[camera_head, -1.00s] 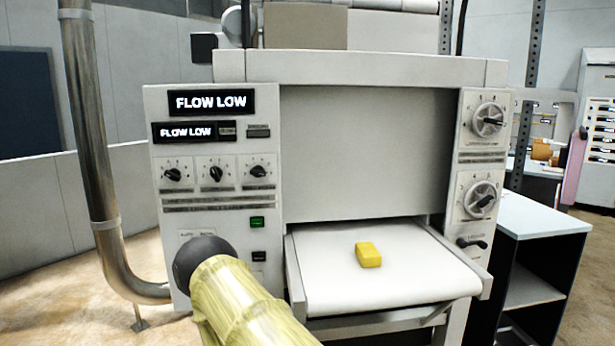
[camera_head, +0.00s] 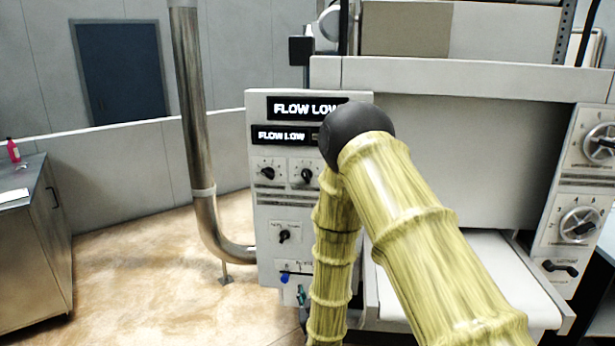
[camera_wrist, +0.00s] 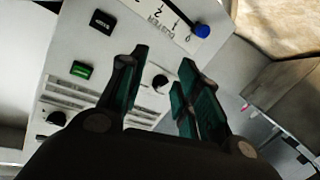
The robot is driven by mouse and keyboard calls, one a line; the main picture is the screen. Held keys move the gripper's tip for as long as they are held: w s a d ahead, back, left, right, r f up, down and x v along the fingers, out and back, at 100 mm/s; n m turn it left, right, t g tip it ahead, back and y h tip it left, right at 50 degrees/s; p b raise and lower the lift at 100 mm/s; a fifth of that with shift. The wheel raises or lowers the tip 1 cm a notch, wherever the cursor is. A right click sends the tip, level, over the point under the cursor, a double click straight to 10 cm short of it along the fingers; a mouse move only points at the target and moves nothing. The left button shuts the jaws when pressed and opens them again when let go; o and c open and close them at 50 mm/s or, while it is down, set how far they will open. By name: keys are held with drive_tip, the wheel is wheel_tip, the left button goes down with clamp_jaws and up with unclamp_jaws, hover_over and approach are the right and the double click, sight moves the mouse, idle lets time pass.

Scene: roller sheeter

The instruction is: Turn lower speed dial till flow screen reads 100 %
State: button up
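The flow screen (camera_head: 308,108) on the left panel reads FLOW LOW; its right end is covered by my arm. A smaller screen (camera_head: 282,135) below also reads FLOW LOW. On the right panel, the lower large dial (camera_head: 580,226) sits under the upper large dial (camera_head: 603,145); my gripper is far left of both. A green fingertip of my gripper (camera_head: 302,294) shows low by the left panel, the rest hidden by my arm. In the wrist view, my gripper (camera_wrist: 165,68) is open. A small black knob (camera_wrist: 160,82) appears between its fingers; contact cannot be told.
A blue-tipped duster lever (camera_wrist: 202,30), green button (camera_wrist: 82,70) and black button (camera_wrist: 102,22) are near the fingers. A steel pipe (camera_head: 195,130) stands left of the machine. The white belt (camera_head: 500,265) is partly covered by my arm. Floor at left is open.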

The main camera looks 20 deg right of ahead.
sight(306, 179)
drive_tip(key=w+r+t+h+p, duration=0.2)
drive_tip(key=w+r+t, duration=0.15)
drive_tip(key=r, duration=0.85)
drive_tip(key=w+r+t+h+p, duration=0.15)
drive_tip(key=w+r, duration=0.25)
drive_tip(key=r, duration=0.8)
drive_tip(key=shift+m, duration=0.4)
drive_tip(key=p+x, duration=0.1)
drive_tip(key=x, duration=0.2)
drive_tip(key=p+x, duration=0.2)
drive_tip(key=x, duration=0.1)
drive_tip(key=p+x, duration=0.2)
drive_tip(key=x, duration=0.1)
drive_tip(key=shift+s+d+r, duration=0.25)
drive_tip(key=shift+d, duration=0.1)
drive_tip(key=shift+w+d+r+p, duration=0.2)
drive_tip(key=shift+w+p, duration=0.3)
drive_tip(key=shift+w, duration=0.2)
